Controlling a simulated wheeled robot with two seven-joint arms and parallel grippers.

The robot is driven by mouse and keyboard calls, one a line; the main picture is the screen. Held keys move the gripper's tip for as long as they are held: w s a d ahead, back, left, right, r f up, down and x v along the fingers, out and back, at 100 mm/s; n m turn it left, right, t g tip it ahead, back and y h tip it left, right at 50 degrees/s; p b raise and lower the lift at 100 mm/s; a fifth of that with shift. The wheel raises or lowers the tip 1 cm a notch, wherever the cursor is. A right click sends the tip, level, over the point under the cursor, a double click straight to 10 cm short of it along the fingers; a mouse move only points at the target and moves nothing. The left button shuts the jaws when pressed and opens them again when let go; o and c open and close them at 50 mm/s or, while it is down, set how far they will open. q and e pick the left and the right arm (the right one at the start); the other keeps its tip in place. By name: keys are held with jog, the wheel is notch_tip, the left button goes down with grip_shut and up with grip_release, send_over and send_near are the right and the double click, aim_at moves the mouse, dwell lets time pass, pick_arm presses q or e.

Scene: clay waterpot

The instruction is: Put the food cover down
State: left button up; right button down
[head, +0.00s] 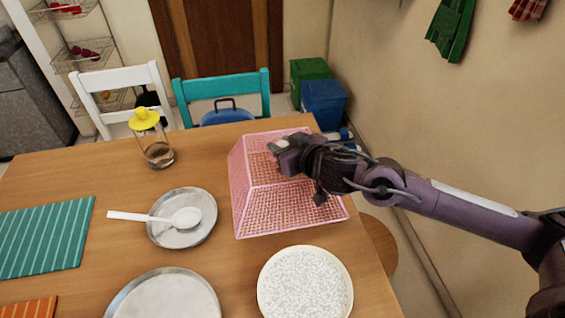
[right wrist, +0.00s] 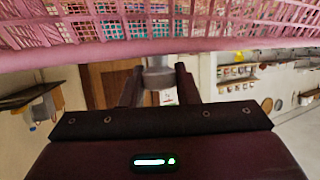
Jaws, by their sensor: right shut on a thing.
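The food cover (head: 255,210) is a pink mesh dome with sloping sides, at the right side of the wooden table (head: 110,185). I cannot tell whether its lower rim touches the tabletop or hangs a little above it. My right gripper (head: 277,152) is at the cover's top, shut on it; the arm hides part of the top and right side. In the right wrist view the pink mesh (right wrist: 150,25) fills the upper part, and the fingers (right wrist: 158,85) close around a small grey piece beside it. My left gripper is not in view.
A silver plate with a white spoon (head: 185,217) lies left of the cover. A white speckled plate (head: 305,285) is close in front of it. A glass jug with yellow lid (head: 152,140) stands at the back. Teal (head: 225,88) and white (head: 120,80) chairs stand behind.

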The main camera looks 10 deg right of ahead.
jog(key=shift+f+b, duration=0.3)
jog(key=shift+f, duration=2.05)
jog(key=shift+f, duration=0.1)
jog(key=c, duration=1.1)
grip_release()
jog(key=v, duration=1.2)
jog(key=shift+s, duration=0.1)
